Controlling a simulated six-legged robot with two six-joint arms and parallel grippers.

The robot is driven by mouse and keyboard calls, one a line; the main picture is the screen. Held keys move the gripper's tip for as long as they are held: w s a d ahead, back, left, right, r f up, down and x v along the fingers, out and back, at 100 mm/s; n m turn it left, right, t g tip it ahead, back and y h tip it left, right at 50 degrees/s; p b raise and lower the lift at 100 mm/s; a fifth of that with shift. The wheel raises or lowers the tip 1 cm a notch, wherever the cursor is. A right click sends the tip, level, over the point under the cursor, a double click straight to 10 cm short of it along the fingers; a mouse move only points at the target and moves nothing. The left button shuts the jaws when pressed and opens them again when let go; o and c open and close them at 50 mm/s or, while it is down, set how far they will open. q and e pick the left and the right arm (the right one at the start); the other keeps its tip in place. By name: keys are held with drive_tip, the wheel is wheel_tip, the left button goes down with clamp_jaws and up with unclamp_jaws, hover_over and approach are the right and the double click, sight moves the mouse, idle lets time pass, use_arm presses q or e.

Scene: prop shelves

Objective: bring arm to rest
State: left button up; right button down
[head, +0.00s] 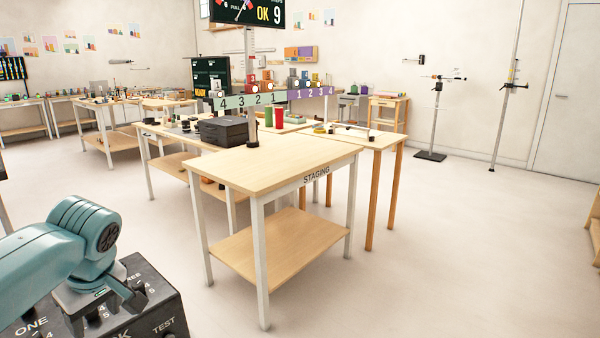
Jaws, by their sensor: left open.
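My left arm comes in from the lower left, teal with dark joints. Its left gripper (108,305) points down at the bottom left, over a dark panel (158,312) lettered ONE, TEST and other words. The gripper is open, and no held object shows. Part of its jaws is hidden behind the arm, and I cannot tell whether it touches the panel. My right gripper is not in view.
A wooden table (265,168) marked STAGING stands ahead, its near top bare. A black case (223,131) and red (279,117) and green (268,117) cylinders are behind. Tall stands (434,118) are at the back right. The right floor is open.

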use_arm(q)
drive_tip(key=d+f+m+h, duration=0.25)
drive_tip(key=d+f, duration=0.25)
drive_tip(key=f, duration=0.4)
drive_tip(key=d+f+m+g+h, duration=0.1)
drive_tip(key=d+f+m, duration=0.25)
drive_tip(key=f, duration=0.55)
drive_tip(key=d+f+m+h, duration=0.2)
drive_tip(key=d+f, duration=0.3)
drive_tip(key=f, duration=0.4)
drive_tip(key=s+d+f+m+h, duration=0.1)
drive_tip(key=s+d+f, duration=0.4)
drive_tip(key=s+f, duration=0.35)
drive_tip(key=s+d+f+m+h, duration=0.2)
drive_tip(key=s+d+f, duration=0.3)
drive_tip(key=s+f, duration=0.4)
wheel_tip(320, 180, up, 17)
drive_tip(key=s+p, duration=0.1)
drive_tip(key=p, duration=1.5)
drive_tip(key=shift+s+g, duration=0.3)
drive_tip(key=shift+s, duration=0.05)
drive_tip(key=shift+y, duration=0.25)
drive_tip(key=c, duration=0.3)
